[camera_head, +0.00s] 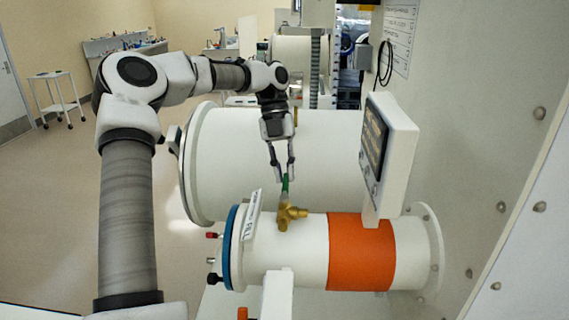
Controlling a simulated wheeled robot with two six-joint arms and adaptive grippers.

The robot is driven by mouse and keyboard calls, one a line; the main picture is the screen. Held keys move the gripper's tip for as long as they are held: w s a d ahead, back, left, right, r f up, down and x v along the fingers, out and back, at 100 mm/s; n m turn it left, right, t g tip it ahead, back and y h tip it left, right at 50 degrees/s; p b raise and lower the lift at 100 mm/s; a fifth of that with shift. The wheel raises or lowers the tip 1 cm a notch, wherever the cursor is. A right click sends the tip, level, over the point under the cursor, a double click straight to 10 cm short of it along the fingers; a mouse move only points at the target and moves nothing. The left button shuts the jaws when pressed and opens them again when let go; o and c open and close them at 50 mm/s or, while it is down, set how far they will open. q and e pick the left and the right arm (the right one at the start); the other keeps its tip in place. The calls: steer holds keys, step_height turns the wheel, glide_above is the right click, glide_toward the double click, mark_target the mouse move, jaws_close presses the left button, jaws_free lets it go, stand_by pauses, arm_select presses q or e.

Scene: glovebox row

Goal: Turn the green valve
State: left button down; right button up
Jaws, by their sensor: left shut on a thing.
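The green valve handle (285,184) stands up from a brass valve body (288,212) on top of a white cylinder with an orange band. My left gripper (283,174) reaches down from above, with its fingers on either side of the green handle. It is shut on the handle, and the fingertips hide part of it. My right gripper is not in the view.
A larger white cylinder (330,150) lies just behind the valve. A display panel (388,150) stands to the right, close to the wall. The smaller cylinder (300,255) has a blue ring at its left end. Open floor lies at left, with a white cart (58,98).

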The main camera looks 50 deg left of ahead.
arm_select(q)
steer(key=shift+s+d+f, duration=0.1)
steer(key=shift+f, duration=0.1)
steer(key=c, duration=1.2)
jaws_free()
steer(key=shift+o, duration=0.2)
steer(key=shift+r, duration=0.1)
steer(key=v, duration=1.2)
